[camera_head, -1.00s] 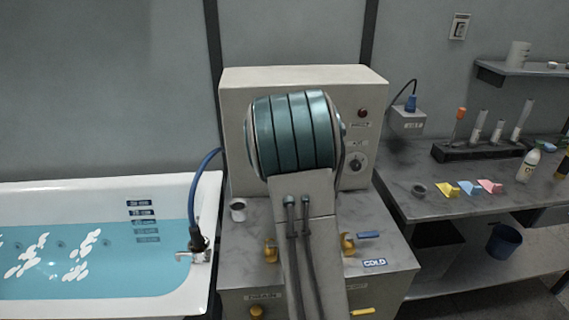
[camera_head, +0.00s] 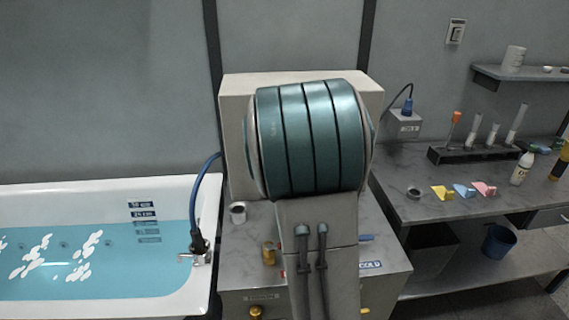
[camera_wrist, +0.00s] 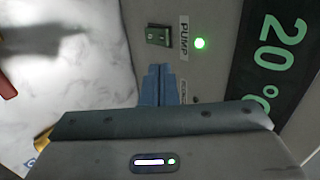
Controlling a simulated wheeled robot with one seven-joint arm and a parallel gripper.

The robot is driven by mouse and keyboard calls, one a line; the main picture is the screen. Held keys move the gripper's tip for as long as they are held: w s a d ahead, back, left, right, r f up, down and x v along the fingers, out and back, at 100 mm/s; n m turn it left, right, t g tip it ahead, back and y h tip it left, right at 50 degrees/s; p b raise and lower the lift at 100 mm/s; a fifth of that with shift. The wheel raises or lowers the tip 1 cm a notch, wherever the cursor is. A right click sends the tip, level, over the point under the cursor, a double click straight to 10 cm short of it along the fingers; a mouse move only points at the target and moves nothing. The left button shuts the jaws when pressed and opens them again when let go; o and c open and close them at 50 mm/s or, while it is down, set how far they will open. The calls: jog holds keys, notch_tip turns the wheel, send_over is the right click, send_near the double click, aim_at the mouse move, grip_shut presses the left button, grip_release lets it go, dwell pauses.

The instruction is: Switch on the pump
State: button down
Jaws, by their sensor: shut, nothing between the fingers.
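The pump switch (camera_wrist: 158,36) is a small dark green rocker on the panel in the wrist view. A PUMP label (camera_wrist: 184,38) lies beside it, then a lit green lamp (camera_wrist: 200,43). My gripper (camera_wrist: 159,69) is shut and empty, its blue fingertips a little below the switch in that picture; I cannot tell if they touch the panel.
A dark display (camera_wrist: 275,50) reads 20° in green. A bathtub (camera_head: 90,190) with blue water and white pieces is at left, with a blue hose (camera_head: 200,180). A side bench (camera_head: 400,180) at right holds a tube rack (camera_head: 470,155), colored pieces and bottles.

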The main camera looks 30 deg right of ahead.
jog(key=shift+r+p+v, duration=0.25)
jog(key=shift+p+v, duration=0.45)
jog(key=shift+v, duration=0.95)
jog(key=shift+w, duration=0.2)
jog(key=s+a+r+n+y, duration=0.1)
jog(key=s+a+n+y, duration=0.15)
jog(key=a, duration=0.25)
jog(key=s+a+n+y, duration=0.1)
jog(key=s+a+n, duration=0.2)
jog(key=a+n, duration=0.15)
jog(key=s+a+n+g, duration=0.1)
jog(key=s+a+n, duration=0.2)
jog(key=s+n, duration=0.2)
jog(key=s+a+n+g+b, duration=0.1)
jog(key=s+a+n, duration=0.3)
jog(key=s, duration=0.5)
jog(key=s+a+n+g, duration=0.2)
jog(key=s+a+n, duration=0.2)
jog(key=s+n, duration=0.2)
jog(key=shift+s+f+n+g+b, duration=0.35)
jog(key=shift+s+f+n, duration=0.1)
jog(key=shift+s, duration=0.45)
dwell(2.3)
